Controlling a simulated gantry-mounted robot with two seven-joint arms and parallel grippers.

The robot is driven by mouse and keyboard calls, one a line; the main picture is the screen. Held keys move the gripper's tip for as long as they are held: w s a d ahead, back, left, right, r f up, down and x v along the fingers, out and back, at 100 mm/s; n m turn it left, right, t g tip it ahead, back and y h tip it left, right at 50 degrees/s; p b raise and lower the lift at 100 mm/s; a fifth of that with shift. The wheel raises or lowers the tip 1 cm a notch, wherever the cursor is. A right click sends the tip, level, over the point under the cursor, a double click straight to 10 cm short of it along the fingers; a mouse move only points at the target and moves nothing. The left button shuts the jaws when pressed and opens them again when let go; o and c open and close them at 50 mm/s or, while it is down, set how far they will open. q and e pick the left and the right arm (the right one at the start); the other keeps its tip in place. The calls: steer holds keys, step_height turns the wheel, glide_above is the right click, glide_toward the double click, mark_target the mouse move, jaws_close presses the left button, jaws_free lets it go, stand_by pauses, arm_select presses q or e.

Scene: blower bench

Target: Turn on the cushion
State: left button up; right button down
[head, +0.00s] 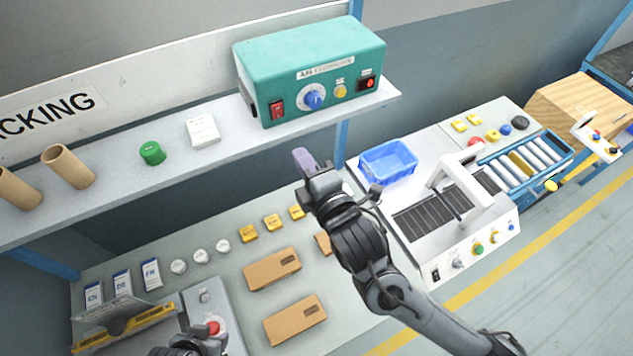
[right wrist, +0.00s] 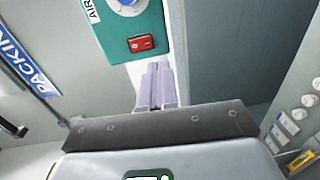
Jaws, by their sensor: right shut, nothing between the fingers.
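The teal machine (head: 310,62), with a label starting "AIR" on its front, stands on the grey shelf. Its front carries a red rocker switch (head: 277,109) at the left, a blue-and-white dial (head: 314,99), a yellow button (head: 340,91) and a red button on black (head: 368,83). My right gripper (head: 304,160) is shut and empty, below and in front of the machine, apart from it. In the right wrist view its lilac fingers (right wrist: 156,85) point toward the red switch (right wrist: 140,43). My left gripper (head: 195,340) shows only partly at the bottom edge; its fingers cannot be made out.
The shelf (head: 205,170) also holds cardboard tubes (head: 68,167), a green round item (head: 152,153) and a white block (head: 203,130). Brown boxes (head: 295,319) lie on the bench below. A blue bin (head: 388,162) and a conveyor machine (head: 450,215) stand to the right.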

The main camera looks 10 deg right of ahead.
steer(key=shift+f+b+v, duration=0.25)
steer(key=shift+v, duration=0.9)
steer(key=shift+f+b+v, duration=0.2)
steer(key=shift+b+v, duration=0.05)
steer(key=shift+v, duration=0.9)
steer(key=s+d+f+m+g+h+p, duration=0.3)
steer(key=s+d+f+m+g+p, duration=0.4)
steer(key=f, duration=0.5)
steer(key=s+d+f+m+g+h, duration=0.1)
steer(key=s+d+f+m+g, duration=0.1)
steer(key=s+d+m, duration=0.3)
steer(key=s+d+f+m+g+h+p, duration=0.1)
steer(key=s+d+f+m+g, duration=0.2)
steer(key=s+d+m, duration=0.3)
steer(key=s+f+m, duration=0.1)
steer(key=s+m, duration=0.1)
steer(key=s, duration=0.2)
steer(key=shift+d+f+h, duration=0.3)
steer(key=shift+h, duration=0.1)
